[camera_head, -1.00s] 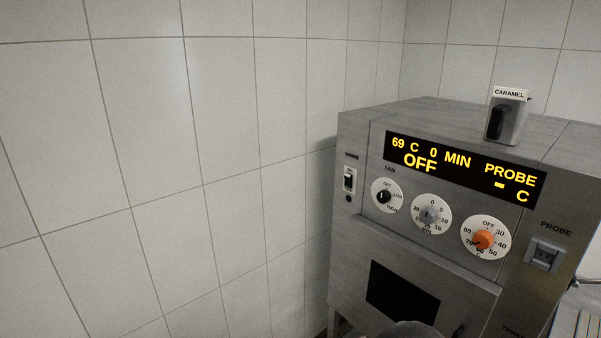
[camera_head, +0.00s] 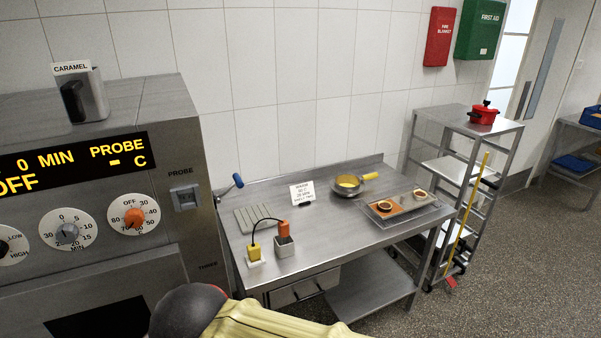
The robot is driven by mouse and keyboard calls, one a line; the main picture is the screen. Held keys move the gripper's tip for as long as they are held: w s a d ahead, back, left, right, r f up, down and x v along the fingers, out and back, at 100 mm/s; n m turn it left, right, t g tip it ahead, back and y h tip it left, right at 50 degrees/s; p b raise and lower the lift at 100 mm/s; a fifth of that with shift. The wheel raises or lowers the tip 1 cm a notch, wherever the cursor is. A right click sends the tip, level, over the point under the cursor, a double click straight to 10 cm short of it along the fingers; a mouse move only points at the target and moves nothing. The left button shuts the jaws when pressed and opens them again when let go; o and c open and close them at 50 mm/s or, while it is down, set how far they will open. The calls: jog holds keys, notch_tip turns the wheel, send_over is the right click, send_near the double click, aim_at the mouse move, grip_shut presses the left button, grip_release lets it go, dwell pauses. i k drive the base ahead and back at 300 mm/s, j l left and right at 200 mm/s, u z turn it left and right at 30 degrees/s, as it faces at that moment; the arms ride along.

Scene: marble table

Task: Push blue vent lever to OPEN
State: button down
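The blue vent lever (camera_head: 237,181) sticks out on a thin metal rod from the right side of the steel oven (camera_head: 160,105), near the back. Its blue grip tilts up and to the left. No OPEN marking is readable beside it, and the rod's mount is partly hidden by the oven's edge. My gripper does not show; only a dark rounded part and a yellowish link of my arm rise at the bottom edge, in front of the oven.
A caramel canister (camera_head: 85,100) stands on the oven. Open floor (camera_head: 540,245) lies at right.

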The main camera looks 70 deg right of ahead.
aim_at(238, 182)
jog(key=z, duration=1.6)
jog(key=i+l+u, duration=0.2)
jog(key=i+l, duration=0.05)
jog(key=i, duration=0.05)
